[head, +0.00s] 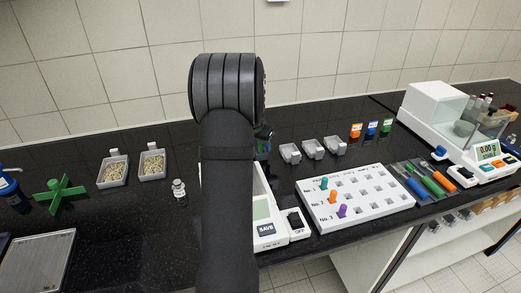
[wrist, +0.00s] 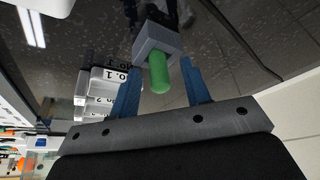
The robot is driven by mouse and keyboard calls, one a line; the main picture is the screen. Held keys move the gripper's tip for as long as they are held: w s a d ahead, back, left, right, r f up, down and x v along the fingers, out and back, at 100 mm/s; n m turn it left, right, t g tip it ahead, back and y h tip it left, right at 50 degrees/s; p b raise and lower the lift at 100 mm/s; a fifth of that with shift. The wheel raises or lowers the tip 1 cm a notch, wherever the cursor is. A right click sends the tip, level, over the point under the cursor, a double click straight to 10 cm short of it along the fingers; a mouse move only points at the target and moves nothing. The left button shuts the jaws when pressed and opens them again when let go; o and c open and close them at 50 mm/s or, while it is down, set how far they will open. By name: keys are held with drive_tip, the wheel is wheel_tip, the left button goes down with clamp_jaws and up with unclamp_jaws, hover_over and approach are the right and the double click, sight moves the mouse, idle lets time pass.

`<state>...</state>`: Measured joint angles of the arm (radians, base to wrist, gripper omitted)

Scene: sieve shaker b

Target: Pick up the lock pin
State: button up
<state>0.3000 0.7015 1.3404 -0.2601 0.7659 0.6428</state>
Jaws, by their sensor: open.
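In the wrist view, a green rounded pin (wrist: 158,74), which looks like the lock pin, sticks out of a grey block (wrist: 157,40). My gripper (wrist: 160,66) is open, with one blue finger on each side of the pin in the picture. A gap shows between the pin and each finger, and I cannot tell how deep the pin sits between them. In the head view my own arm hides the gripper and most of this spot. Only a small green and dark part (head: 263,142) shows at the arm's right edge.
White-labelled trays stand left of the fingers in the wrist view (wrist: 103,82); grey trays (head: 313,149) show in the head view. A white peg board (head: 357,198), a scale with a SAVE key (head: 266,229) and a small bottle (head: 179,190) stand near my arm.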

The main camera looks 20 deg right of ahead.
drive_tip(key=c, duration=0.9)
clamp_jaws()
drive_tip(key=shift+r, duration=0.15)
drive_tip(key=shift+r, duration=0.3)
wheel_tip(320, 180, up, 4)
drive_tip(key=shift+f, duration=0.15)
drive_tip(key=s+d+r, duration=0.7)
drive_tip(key=s+r, duration=0.2)
drive_tip(key=r, duration=0.2)
drive_tip(key=shift+d, duration=0.2)
